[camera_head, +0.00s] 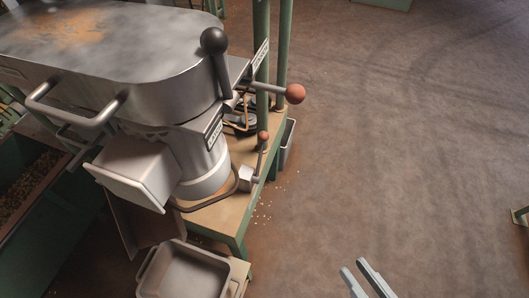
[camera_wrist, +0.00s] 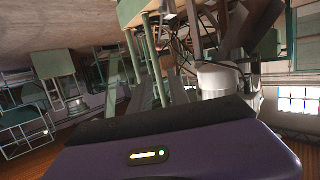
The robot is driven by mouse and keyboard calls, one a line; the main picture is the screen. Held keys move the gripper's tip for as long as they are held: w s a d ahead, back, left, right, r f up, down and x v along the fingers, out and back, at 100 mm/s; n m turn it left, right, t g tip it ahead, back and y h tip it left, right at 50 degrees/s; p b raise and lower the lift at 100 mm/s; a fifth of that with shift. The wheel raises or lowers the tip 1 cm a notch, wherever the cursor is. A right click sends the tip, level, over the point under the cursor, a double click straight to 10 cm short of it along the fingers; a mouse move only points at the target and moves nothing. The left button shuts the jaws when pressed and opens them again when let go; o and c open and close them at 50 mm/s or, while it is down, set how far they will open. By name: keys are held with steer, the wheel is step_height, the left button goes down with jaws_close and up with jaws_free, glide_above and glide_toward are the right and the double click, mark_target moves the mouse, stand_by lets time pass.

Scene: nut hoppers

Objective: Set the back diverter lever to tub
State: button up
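A grey metal hopper (camera_head: 175,85) stands on a green-legged wooden bench in the head view. A thick lever with a black knob (camera_head: 214,40) stands upright on its right side. A rod with a red ball (camera_head: 295,94) points right from behind it. A thinner lever with a small red ball (camera_head: 263,136) rises from a pale block below. Which of these is the back diverter lever, I cannot tell; the label plates are unreadable. My gripper (camera_head: 356,267) is at the bottom right, its two fingers apart and empty, well away from the levers.
A square chute (camera_head: 135,172) faces left above a grey tub (camera_head: 187,272). The floor (camera_head: 400,130) to the right is open. The wrist view shows green tables (camera_wrist: 54,64).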

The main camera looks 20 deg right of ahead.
steer(key=shift+w+r, duration=0.1)
steer(key=shift+w, duration=0.05)
jaws_close()
steer(key=w+d+f+m+h+p, duration=0.1)
steer(key=w+d+f+m, duration=0.3)
steer(key=w, duration=0.4)
steer(key=w+d+f+m+h+p, duration=0.1)
steer(key=w+d+f+m, duration=0.3)
steer(key=w, duration=0.4)
steer(key=w+d+f+m+h+p, duration=0.1)
steer(key=w+d+f+m, duration=0.1)
steer(key=w+d+m, duration=0.5)
steer(key=w+a+f+m+y, duration=0.15)
steer(key=w+y, duration=0.25)
steer(key=w, duration=0.7)
steer(key=a+m+y, duration=0.1)
steer(key=a+f+m+y, duration=0.1)
steer(key=a, duration=0.1)
steer(key=s+a+m+y, duration=0.1)
steer(key=a+y, duration=0.1)
steer(key=shift+s+f+g, duration=0.1)
steer(key=shift+f+g, duration=0.1)
steer(key=shift+g, duration=0.2)
